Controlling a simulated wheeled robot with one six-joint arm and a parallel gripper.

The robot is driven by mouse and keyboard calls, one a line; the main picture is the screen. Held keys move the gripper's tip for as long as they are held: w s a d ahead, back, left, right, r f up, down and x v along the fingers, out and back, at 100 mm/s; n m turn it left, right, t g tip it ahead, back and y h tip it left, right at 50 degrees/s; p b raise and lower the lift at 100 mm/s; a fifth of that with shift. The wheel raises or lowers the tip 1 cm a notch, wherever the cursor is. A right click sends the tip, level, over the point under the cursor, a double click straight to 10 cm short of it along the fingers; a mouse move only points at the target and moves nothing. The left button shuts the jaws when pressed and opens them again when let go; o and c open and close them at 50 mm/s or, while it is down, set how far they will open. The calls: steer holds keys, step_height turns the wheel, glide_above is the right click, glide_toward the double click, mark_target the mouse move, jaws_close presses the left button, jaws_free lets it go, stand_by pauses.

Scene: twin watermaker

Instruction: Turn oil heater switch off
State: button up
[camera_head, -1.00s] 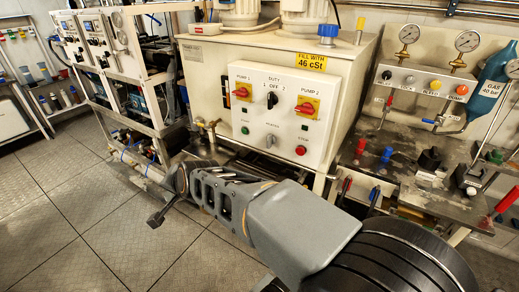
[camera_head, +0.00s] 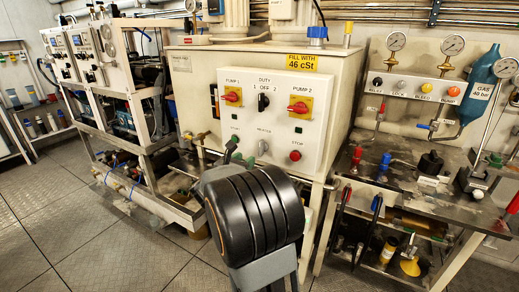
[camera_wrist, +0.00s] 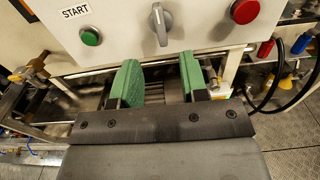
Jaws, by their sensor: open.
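The grey oil heater switch (camera_head: 263,147) is a small knob in the lower middle of the cream control panel (camera_head: 225,82). In the wrist view the switch (camera_wrist: 160,24) is at the top centre, its handle close to upright with a slight tilt. My gripper (camera_wrist: 161,80) is open and empty, with green fingers pointing at the panel. The switch is beyond the fingertips, roughly in line with the gap and above it in the picture, and nothing touches it. In the head view my gripper (camera_head: 240,151) shows just left of the switch, largely hidden behind my arm.
The green start button (camera_wrist: 91,37) and red stop button (camera_wrist: 245,11) flank the switch. Red rotary switches for pump 1 (camera_head: 233,96) and pump 2 (camera_head: 300,106), and a black duty switch (camera_head: 263,102), are above. A workbench (camera_head: 400,180) with valves stands at right.

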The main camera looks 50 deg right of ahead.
mark_target(260, 147)
steer(key=p+x, duration=0.1)
steer(key=x, duration=0.9)
steer(key=shift+w+d, duration=0.1)
steer(key=shift+d, duration=0.3)
jaws_close()
